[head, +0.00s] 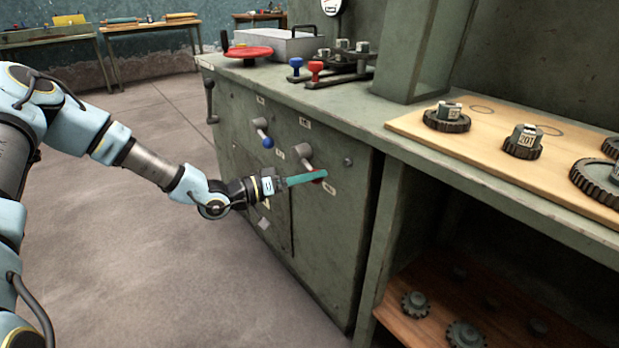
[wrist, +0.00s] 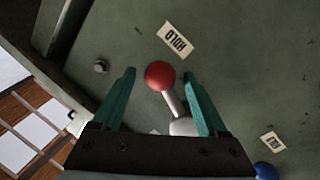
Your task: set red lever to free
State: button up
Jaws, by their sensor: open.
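The red lever has a red ball knob (wrist: 160,76) on a short pale rod from a grey hub (head: 303,153) on the green cabinet front. In the wrist view the knob points at a label reading HOLD (wrist: 175,40), upside down there. My gripper (head: 320,176) is open, its teal fingers at the knob. In the wrist view the knob sits between the fingertips with a gap on each side. In the head view the fingers cover most of the knob. Another small label (wrist: 270,142) is too small to read.
A blue-knobbed lever (head: 262,132) is on the same cabinet front, left of the red one. A small round bolt (head: 348,162) is to the right. The bench top above holds a red handwheel (head: 248,52) and small red and blue handles. An open shelf with gears (head: 466,333) is lower right.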

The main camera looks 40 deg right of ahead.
jog(key=shift+c, duration=0.3)
grip_shut()
dwell(0.4)
dwell(0.8)
